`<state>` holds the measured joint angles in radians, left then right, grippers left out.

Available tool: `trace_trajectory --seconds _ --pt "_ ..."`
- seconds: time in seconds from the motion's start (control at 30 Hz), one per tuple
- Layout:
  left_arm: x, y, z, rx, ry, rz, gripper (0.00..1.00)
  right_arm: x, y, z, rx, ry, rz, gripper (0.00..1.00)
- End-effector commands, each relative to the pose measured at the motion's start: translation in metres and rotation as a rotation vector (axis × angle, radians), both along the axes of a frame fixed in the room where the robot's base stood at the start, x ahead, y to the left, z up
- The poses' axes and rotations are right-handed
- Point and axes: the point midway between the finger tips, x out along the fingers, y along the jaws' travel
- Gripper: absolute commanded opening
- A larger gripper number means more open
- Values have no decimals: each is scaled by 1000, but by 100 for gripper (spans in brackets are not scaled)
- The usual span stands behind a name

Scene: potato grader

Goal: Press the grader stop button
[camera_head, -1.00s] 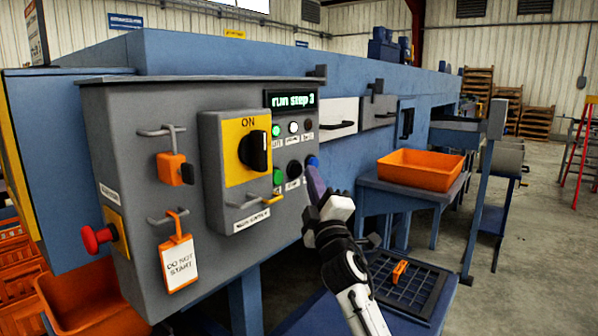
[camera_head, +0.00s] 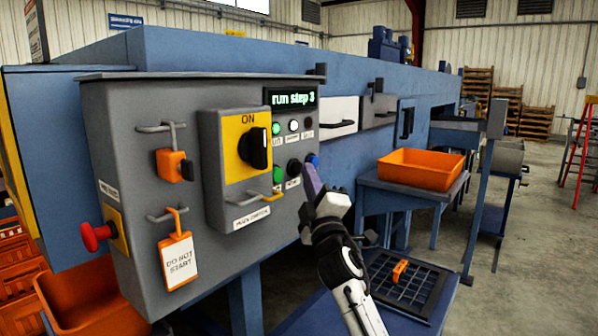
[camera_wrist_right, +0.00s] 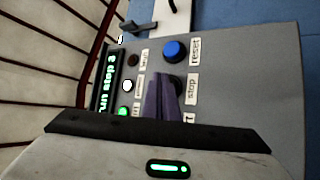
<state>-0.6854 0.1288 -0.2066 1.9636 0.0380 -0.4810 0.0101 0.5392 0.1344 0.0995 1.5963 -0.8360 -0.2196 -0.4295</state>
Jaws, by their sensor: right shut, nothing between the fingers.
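The grey control panel (camera_head: 130,130) carries a row of green, black and blue buttons under its display. The black stop button (camera_head: 293,166) sits between the green button (camera_head: 278,176) and the blue button (camera_head: 312,160). In the right wrist view the black stop button (camera_wrist_right: 180,84) shows beside the "stop" label (camera_wrist_right: 191,86), partly hidden by my fingers. My right gripper (camera_head: 310,172) is shut and empty, its purple fingers pointing at the panel just right of the stop button. In the wrist view the fingertips (camera_wrist_right: 163,78) overlap the button's edge; I cannot tell whether they touch. My left gripper is not in view.
The blue reset button (camera_wrist_right: 175,51) is close beside the fingers. A red knob (camera_head: 97,237), a padlock (camera_head: 172,166) and a tag (camera_head: 178,262) are on the left. An orange tray (camera_head: 420,170) stands right.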

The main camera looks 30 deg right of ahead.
Motion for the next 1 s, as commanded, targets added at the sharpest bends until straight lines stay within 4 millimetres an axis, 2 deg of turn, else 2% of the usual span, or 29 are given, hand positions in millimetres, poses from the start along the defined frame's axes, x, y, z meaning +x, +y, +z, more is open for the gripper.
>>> trace_trajectory --seconds 1.0 --pt "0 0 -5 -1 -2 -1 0 8 3 0 -1 0 0 0"
